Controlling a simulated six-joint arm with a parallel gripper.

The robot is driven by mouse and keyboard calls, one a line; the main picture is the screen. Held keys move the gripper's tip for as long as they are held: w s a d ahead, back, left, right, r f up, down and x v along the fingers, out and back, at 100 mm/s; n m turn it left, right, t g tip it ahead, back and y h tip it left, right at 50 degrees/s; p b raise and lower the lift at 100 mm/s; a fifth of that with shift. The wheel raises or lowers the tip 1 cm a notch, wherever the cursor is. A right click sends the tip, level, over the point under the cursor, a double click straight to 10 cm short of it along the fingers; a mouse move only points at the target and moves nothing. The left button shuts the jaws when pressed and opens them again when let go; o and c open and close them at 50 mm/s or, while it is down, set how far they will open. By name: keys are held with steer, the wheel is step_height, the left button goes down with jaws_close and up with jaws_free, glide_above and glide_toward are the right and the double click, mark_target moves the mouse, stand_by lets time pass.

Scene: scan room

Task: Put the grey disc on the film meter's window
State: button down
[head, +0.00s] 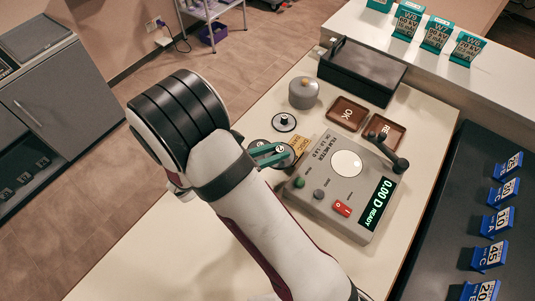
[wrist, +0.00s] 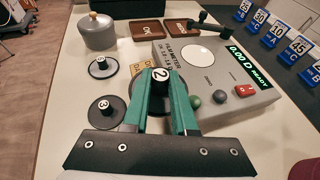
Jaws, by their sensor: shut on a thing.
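My gripper (head: 272,153) has green fingers shut on the black knob marked 2 of a grey disc (head: 284,161). In the wrist view my gripper (wrist: 160,85) covers most of that disc. It is left of the film meter (head: 325,201), apart from the window; I cannot tell its height over the table. The film meter (wrist: 207,76) has a round white window (head: 346,164), which is bare and also shows in the wrist view (wrist: 198,56). Two other dark discs with knobs lie on the table, one farther back (wrist: 103,67) and one nearer (wrist: 106,112).
A tan card (head: 300,143) lies beside the meter.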

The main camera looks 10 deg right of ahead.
steer(key=d+r+m+g, duration=0.2)
steer(key=d, duration=0.8)
steer(key=m+g+h, duration=0.1)
steer(key=m+g, duration=0.1)
glide_above(342, 164)
step_height(342, 164, down, 7)
steer(key=shift+s+d+r, duration=0.1)
steer(key=shift+f, duration=0.4)
steer(key=shift+f, duration=0.15)
steer(key=c, duration=0.7)
jaws_free()
